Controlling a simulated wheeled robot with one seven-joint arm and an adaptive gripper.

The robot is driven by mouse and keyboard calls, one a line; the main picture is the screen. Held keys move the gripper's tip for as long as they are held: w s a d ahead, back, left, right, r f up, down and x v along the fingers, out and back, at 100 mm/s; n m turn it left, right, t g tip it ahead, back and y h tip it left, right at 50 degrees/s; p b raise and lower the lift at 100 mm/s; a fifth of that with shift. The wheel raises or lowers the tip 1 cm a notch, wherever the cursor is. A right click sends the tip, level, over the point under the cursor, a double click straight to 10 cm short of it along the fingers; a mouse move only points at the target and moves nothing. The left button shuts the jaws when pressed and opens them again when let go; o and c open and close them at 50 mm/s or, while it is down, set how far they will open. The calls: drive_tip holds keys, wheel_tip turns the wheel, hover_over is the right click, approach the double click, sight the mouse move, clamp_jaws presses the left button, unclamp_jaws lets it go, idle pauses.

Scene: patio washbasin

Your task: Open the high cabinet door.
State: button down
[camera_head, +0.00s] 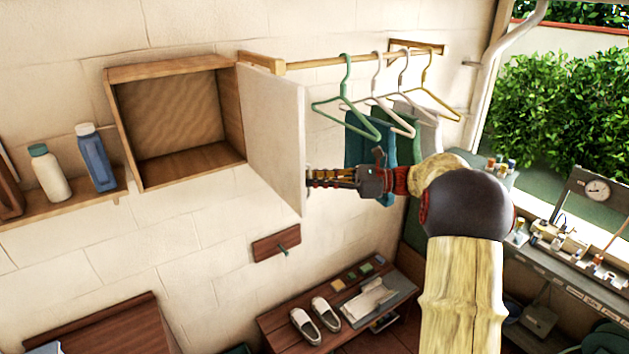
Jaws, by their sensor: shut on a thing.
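The high cabinet (174,112) is a wooden box on the wall with an empty inside that shows fully. Its white door (272,125) stands swung open, hinged at the cabinet's right side and sticking out from the wall. My gripper (312,178) is at the door's outer face, near its free edge at the lower right. It is shut on the door's handle, which is mostly hidden by the fingers.
A wooden rail (350,58) with several hangers (345,100) and cloths is right of the door, behind my arm. A shelf (70,203) with bottles is at left. A low bench (275,325) with white shoes (315,327) stands below. A counter (570,285) runs along the right.

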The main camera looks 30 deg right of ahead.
drive_tip(key=shift+w+a+r, duration=0.1)
drive_tip(key=shift+w+r, duration=0.15)
drive_tip(key=shift+r, duration=0.1)
drive_tip(key=c, duration=2.3)
unclamp_jaws()
drive_tip(key=shift+c, duration=0.2)
drive_tip(key=shift+o, duration=1.3)
drive_tip(key=shift+w+a+f, duration=0.25)
drive_tip(key=shift+w+f, duration=0.1)
drive_tip(key=shift+w, duration=0.2)
drive_tip(key=shift+o, duration=0.8)
drive_tip(key=shift+s+d, duration=0.15)
drive_tip(key=shift+s, duration=0.1)
drive_tip(key=shift+f, duration=0.1)
drive_tip(key=v, duration=1.2)
